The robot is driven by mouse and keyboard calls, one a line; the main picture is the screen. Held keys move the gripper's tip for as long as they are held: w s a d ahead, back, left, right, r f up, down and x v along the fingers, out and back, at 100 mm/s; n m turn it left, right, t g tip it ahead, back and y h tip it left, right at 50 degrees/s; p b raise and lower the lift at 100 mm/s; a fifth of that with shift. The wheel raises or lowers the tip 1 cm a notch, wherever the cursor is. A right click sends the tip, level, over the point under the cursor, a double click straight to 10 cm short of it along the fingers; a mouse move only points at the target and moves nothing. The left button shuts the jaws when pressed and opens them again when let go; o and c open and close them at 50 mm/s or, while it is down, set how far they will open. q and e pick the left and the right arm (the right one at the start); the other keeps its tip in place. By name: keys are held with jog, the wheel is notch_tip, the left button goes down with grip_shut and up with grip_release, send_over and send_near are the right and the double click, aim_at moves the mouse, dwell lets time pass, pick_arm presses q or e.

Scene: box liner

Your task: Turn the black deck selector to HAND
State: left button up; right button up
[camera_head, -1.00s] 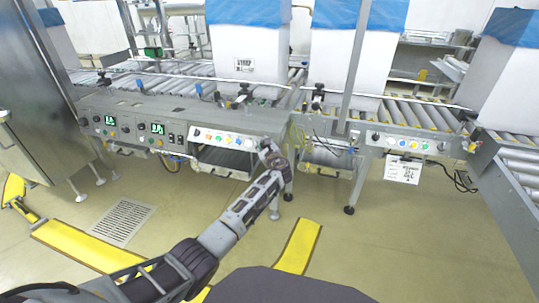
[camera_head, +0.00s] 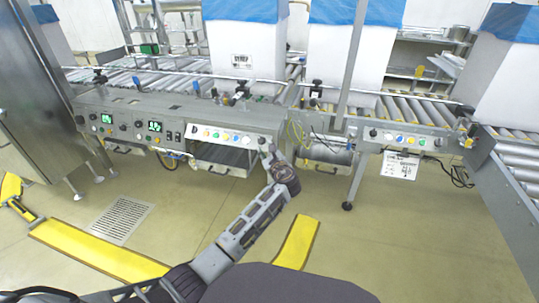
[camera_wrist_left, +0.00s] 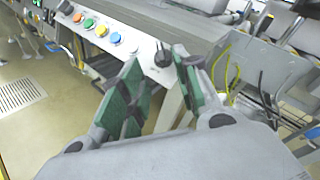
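A black selector knob (camera_wrist_left: 163,56) sits at the right end of a row of coloured buttons on the grey control panel in the left wrist view. It also shows small in the head view (camera_head: 262,140). My left gripper (camera_wrist_left: 160,62) is open, its two green-padded fingers spread with the knob seen between their tips. I cannot tell whether either finger touches the knob. In the head view my left gripper (camera_head: 267,150) is at the panel's right end, partly hidden by its own wrist. The knob's markings are too small to read. My right gripper is out of view.
Blue, green, orange and white buttons (camera_wrist_left: 101,30) line the panel left of the knob. Loose yellow and black cables (camera_head: 297,135) hang just right of the panel. A second panel (camera_head: 405,140) stands further right. Yellow floor guards (camera_head: 298,243) lie below.

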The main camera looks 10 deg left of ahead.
pick_arm(q)
jog(key=shift+v, duration=1.35)
